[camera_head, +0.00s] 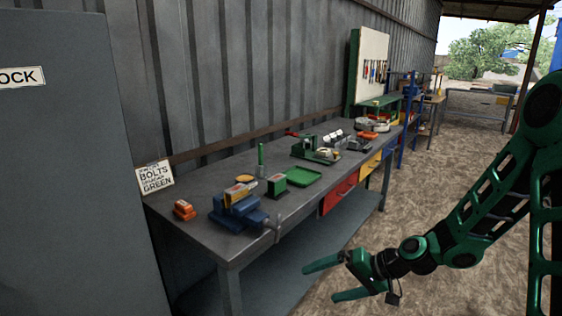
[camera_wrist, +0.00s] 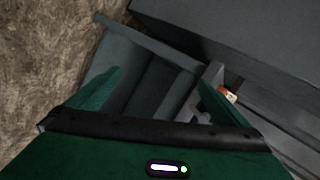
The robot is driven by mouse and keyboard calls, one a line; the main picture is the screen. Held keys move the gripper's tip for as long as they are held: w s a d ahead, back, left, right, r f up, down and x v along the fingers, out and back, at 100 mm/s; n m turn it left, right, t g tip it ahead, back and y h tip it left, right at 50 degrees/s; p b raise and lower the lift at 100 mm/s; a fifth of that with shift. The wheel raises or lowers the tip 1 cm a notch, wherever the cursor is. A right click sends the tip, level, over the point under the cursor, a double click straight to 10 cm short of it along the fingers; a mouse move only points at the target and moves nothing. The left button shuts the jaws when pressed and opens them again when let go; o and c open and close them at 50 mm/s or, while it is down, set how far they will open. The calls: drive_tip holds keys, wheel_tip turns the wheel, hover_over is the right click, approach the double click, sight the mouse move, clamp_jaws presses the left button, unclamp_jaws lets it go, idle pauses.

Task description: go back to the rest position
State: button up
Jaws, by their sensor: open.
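My gripper (camera_head: 322,280) is at the end of my green arm, in the lower middle of the head view. Its two green fingers are spread apart with nothing between them. It hangs over open ground in front of the workbench (camera_head: 190,225), apart from it. In the wrist view my gripper (camera_wrist: 155,95) also shows spread fingers, with the bench's grey frame and lower shelf beyond them.
The bench holds a blue vise (camera_head: 237,212), orange blocks (camera_head: 184,210), a green tray (camera_head: 303,176) and a green machine (camera_head: 312,151). A grey cabinet (camera_head: 70,170) stands at left. The dirt floor (camera_head: 420,190) is clear.

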drive_tip(key=s+d+r+g+h, duration=0.1)
drive_tip(key=s+d+r+h, duration=0.25)
drive_tip(key=s+d, duration=0.4)
drive_tip(key=s+d+r+g+h, duration=0.15)
drive_tip(key=s+d+h, duration=0.25)
drive_tip(key=d, duration=0.7)
drive_tip(key=s+d+r+m, duration=0.1)
drive_tip(key=s+d+r, duration=0.2)
drive_tip(key=s, duration=0.3)
drive_tip(key=s+d+r+m+g+h, duration=0.1)
drive_tip(key=s+d+r+m, duration=0.1)
drive_tip(key=s, duration=0.4)
drive_tip(key=s+d+r+m+h, duration=0.1)
drive_tip(key=s+d+r, duration=0.3)
drive_tip(key=s, duration=0.2)
drive_tip(key=shift+s+d+r+m, duration=0.15)
drive_tip(key=shift+d+r+m, duration=0.05)
drive_tip(key=shift+r+m, duration=0.15)
drive_tip(key=shift+w+f+g, duration=0.25)
drive_tip(key=shift+w, duration=0.4)
